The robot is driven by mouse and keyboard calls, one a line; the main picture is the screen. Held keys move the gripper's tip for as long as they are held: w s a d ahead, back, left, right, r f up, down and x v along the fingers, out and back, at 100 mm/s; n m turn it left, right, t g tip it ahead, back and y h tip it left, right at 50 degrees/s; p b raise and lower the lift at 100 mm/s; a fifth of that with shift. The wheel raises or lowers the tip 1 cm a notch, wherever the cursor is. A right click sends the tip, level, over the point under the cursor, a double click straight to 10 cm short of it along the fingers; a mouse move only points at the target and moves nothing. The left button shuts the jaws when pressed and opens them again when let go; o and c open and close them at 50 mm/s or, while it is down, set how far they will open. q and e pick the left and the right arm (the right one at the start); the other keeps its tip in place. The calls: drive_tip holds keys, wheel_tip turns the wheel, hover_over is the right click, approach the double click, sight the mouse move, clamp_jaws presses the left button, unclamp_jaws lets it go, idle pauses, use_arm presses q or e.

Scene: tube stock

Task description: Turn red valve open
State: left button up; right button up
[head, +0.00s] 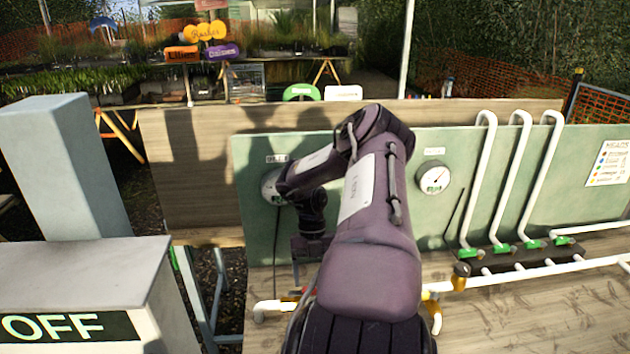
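One of my arms rises from the bottom middle, apparently the right one. It bends left, and its gripper (310,252) hangs pointing down in front of the green panel. The fingers are small, dark and partly covered by the arm, so I cannot tell whether they are open. Just below the gripper, a small red and orange part (291,298), perhaps the red valve, shows on the low white pipe (270,306). My forearm hides most of it and the pipe beside it. I cannot tell whether the gripper touches it. My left gripper is not in view.
The green panel (255,215) carries a round gauge (433,177) right of my arm and another partly behind it. Several white pipes (515,175) rise at the right. A yellow-orange valve (460,278) sits on the pipe. An OFF-marked box (90,285) and grey post (65,170) stand left.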

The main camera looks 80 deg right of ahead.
drive_tip(key=b+v, duration=0.1)
drive_tip(key=v, duration=0.4)
drive_tip(key=shift+w+d+r, duration=0.1)
drive_tip(key=shift+r, duration=0.25)
